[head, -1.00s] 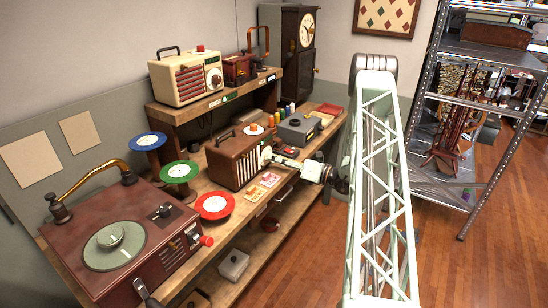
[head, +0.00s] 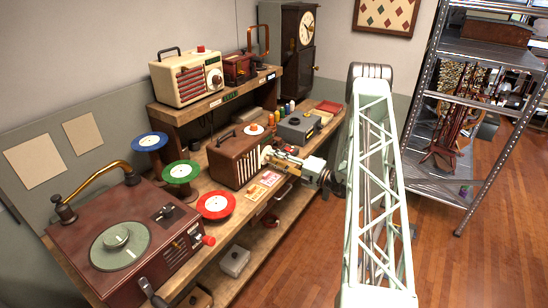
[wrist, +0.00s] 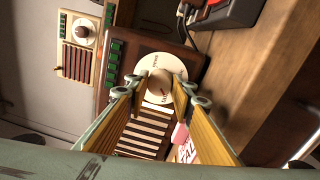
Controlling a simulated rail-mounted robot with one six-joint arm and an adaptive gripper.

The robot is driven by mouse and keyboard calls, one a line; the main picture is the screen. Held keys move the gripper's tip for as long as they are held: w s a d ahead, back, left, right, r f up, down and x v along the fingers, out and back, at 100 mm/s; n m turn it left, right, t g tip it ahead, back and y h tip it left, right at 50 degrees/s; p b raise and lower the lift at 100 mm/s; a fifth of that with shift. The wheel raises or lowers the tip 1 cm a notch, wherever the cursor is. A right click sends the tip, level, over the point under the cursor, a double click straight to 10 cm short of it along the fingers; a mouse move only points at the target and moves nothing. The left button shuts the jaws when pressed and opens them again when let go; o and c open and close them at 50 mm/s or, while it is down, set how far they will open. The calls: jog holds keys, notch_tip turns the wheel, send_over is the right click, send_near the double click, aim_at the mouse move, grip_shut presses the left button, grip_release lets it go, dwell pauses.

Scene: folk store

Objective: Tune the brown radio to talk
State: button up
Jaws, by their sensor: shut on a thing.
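The brown radio (head: 234,160) stands on the workbench, its slatted front facing the aisle. In the wrist view its round cream dial (wrist: 143,66) carries small lettering that I cannot read for certain. My gripper (head: 268,156) is at the radio's front. The head view hides most of the dial behind the fingers, and I cannot tell which station the knob marks.
A cream radio (head: 180,91) stands on the raised shelf behind. A grey box (head: 296,129) and small cards (head: 264,184) lie near the gripper. A red-brown record player (head: 90,245) and coloured reels (head: 180,171) fill the bench's left. The floor in front is clear.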

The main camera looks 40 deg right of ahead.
jog(key=shift+m+p, duration=0.3)
jog(key=shift+m, duration=0.9)
jog(key=o, duration=0.8)
jog(key=shift+o, duration=0.2)
jog(key=shift+s, duration=0.1)
jog(key=v, duration=1.2)
jog(key=shift+a+f, duration=0.1)
